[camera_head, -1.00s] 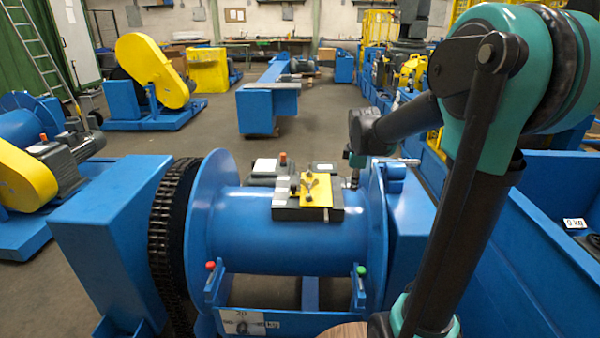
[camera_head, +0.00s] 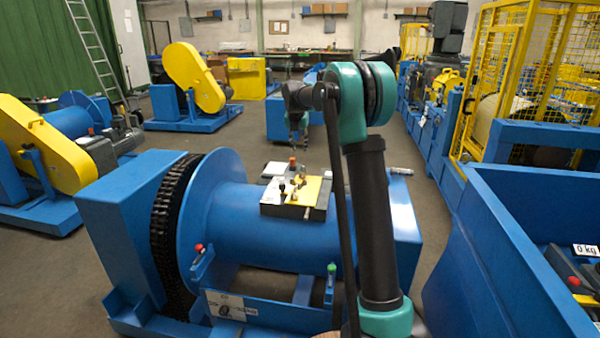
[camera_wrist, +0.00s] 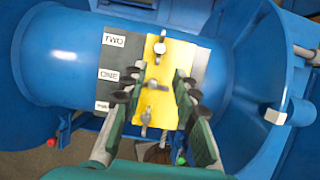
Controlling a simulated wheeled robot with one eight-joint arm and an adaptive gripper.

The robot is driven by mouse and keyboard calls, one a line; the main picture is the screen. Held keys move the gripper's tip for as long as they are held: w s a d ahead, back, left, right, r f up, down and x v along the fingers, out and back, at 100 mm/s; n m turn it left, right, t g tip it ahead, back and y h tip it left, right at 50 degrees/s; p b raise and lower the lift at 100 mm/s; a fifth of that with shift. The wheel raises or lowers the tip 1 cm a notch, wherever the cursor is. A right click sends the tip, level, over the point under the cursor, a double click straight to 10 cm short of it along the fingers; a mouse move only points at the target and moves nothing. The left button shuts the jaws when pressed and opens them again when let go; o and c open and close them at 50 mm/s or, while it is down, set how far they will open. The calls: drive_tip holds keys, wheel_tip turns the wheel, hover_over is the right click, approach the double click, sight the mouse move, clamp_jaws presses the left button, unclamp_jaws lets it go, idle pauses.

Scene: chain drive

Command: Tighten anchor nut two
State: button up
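In the wrist view a yellow plate (camera_wrist: 169,70) lies on a dark block on the blue drum (camera_wrist: 70,55). The label TWO (camera_wrist: 115,40) is beside the top wing nut (camera_wrist: 160,47), which is anchor nut two. The label ONE (camera_wrist: 108,74) is beside the middle nut (camera_wrist: 155,85). A third nut (camera_wrist: 146,117) is lower, its label partly hidden by a finger. My gripper (camera_wrist: 161,78) is open and empty, its fingers apart on either side of the plate in the picture. In the head view my gripper (camera_head: 296,140) is above and beyond the yellow plate (camera_head: 297,189).
The drum's round flange (camera_head: 212,205) and chain (camera_head: 168,225) stand left of the plate. A red knob (camera_head: 198,248) and a green knob (camera_head: 331,267) are in front. A blue bin (camera_head: 500,250) stands at the right.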

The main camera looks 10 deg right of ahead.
sight(302, 170)
drive_tip(key=x, duration=1.5)
drive_tip(key=shift+w+d+f, duration=0.1)
drive_tip(key=shift+f, duration=0.2)
clamp_jaws()
